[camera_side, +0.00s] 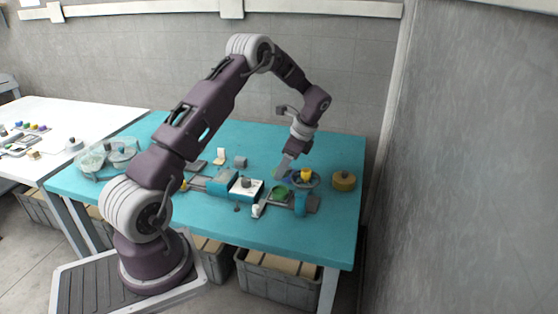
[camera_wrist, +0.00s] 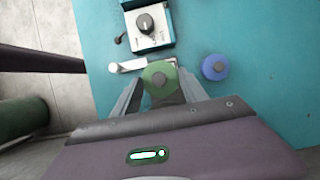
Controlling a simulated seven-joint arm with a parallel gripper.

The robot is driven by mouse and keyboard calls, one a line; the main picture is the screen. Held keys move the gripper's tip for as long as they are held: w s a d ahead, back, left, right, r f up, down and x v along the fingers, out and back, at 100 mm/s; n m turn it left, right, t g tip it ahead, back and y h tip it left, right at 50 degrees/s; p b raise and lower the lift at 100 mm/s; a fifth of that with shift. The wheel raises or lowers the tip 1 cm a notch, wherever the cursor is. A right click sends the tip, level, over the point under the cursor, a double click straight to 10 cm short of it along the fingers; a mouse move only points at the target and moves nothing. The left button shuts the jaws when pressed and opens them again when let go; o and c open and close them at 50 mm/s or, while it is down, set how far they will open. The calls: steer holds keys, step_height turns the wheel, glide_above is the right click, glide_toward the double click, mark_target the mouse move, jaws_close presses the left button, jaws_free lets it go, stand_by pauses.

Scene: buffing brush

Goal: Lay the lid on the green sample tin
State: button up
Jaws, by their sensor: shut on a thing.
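My gripper (camera_side: 279,172) is shut on a round green lid with a grey knob (camera_wrist: 159,79). The lid sits between the two fingers in the wrist view; in the side view it is small and partly hidden by them. The green sample tin (camera_side: 280,193) appears as a green round shape on a grey tray at the front of the table, below and close to my gripper in the side view. I cannot tell the exact gap between lid and tin. In the wrist view the lid and fingers hide most of what lies beneath.
A white box with a dark knob (camera_side: 245,186) stands left of the tin, with a white lever (camera_wrist: 127,67) near it. A blue round thing with a grey knob (camera_wrist: 215,67) is close by.

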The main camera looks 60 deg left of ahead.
steer(key=shift+f, duration=2.85)
steer(key=shift+f, duration=0.1)
steer(key=shift+s+f, duration=0.15)
steer(key=shift+f, duration=0.25)
steer(key=o, duration=1.4)
steer(key=shift+o, duration=0.2)
steer(key=o, duration=0.4)
steer(key=shift+o, duration=0.2)
steer(key=shift+r, duration=3.65)
